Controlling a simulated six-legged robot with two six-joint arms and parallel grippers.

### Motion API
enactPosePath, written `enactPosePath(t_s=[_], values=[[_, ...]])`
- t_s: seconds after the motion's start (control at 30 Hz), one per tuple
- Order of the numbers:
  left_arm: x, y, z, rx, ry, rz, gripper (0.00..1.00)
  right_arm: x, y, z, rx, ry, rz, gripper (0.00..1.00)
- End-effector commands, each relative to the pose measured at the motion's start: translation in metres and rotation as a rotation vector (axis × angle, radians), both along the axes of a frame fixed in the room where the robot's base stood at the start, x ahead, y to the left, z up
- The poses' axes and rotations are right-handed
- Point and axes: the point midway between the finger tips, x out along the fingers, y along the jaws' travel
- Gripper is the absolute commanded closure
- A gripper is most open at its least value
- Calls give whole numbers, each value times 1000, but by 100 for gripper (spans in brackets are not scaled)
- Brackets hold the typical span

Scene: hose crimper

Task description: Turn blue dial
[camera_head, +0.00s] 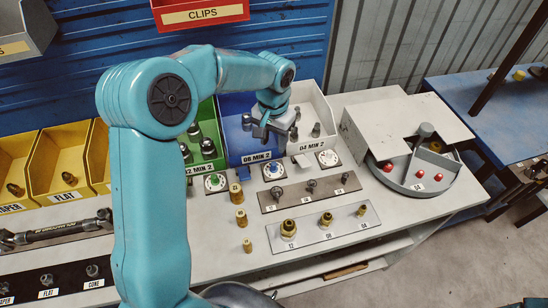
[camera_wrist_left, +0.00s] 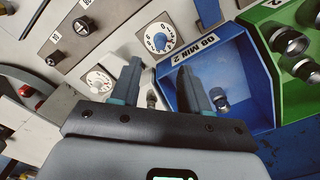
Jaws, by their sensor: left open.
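My left gripper (camera_head: 264,130) is over the front of the blue bin, behind the dial in the head view. In the left wrist view its fingers (camera_wrist_left: 159,66) are open with nothing seen between them. My right gripper is not seen.
A green dial (camera_head: 215,182) and a white dial (camera_head: 327,158) flank the blue one. The green bin (camera_head: 205,140) and white bin (camera_head: 318,110) flank the blue bin. Brass fittings (camera_head: 241,218) and a plate of black knobs (camera_head: 311,190) stand nearer the front edge.

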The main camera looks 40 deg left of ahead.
Motion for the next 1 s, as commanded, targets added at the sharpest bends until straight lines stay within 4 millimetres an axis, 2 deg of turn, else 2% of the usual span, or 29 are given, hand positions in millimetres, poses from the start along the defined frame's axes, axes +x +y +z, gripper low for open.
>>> enactPosePath(t_s=[0.2,0.4,0.6,0.83,0.97,1.0], values=[[0,0,-51,-1,6,-1,55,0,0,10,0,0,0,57],[2,1,-83,0,2,0,55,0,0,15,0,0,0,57],[4,2,-95,0,0,0,55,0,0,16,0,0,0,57],[4,2,-95,0,-1,0,55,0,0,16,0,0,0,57],[4,2,-95,0,0,0,97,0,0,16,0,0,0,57],[4,2,-95,0,0,0,100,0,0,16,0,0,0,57]])
